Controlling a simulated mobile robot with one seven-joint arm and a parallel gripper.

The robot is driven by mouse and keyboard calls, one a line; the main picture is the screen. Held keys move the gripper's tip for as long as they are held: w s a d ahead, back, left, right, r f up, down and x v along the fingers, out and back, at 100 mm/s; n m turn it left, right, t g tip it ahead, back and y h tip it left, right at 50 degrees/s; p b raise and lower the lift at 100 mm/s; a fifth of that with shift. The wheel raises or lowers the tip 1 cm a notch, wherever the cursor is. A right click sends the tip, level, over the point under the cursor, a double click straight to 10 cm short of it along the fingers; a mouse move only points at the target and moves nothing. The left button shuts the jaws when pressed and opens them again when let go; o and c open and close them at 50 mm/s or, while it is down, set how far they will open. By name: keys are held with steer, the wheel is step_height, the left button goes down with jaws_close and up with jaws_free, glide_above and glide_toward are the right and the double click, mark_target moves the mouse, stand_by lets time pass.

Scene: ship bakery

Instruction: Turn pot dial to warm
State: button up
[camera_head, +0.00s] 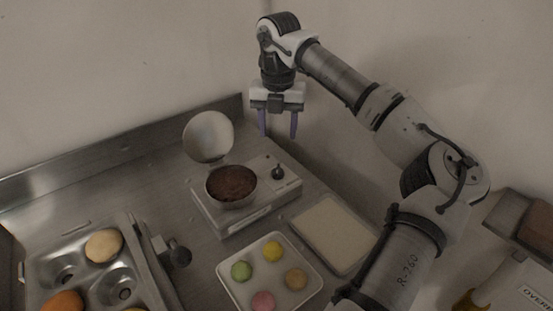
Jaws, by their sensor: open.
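A pot (232,186) with dark brown contents sits on a flat metal warmer base (247,212) on the steel counter. Its round lid (208,137) stands raised behind it. A small black dial (278,172) is on the top of the base, to the right of the pot. I cannot read any marks around the dial. My gripper (279,125) points down above and behind the base, near the wall. Its two purple fingers are apart and empty, and they do not touch the dial.
A white tray (268,301) with several coloured round pieces stands in front of the base. A flat pale board (334,234) lies to its right. A metal muffin tin (80,272) with round items is at the left. The back left counter is clear.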

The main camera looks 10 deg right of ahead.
mark_target(278, 168)
step_height(278, 168, down, 12)
steer(key=p, duration=0.3)
steer(key=shift+r, duration=0.2)
steer(key=shift+c, duration=0.3)
steer(key=c, duration=0.9)
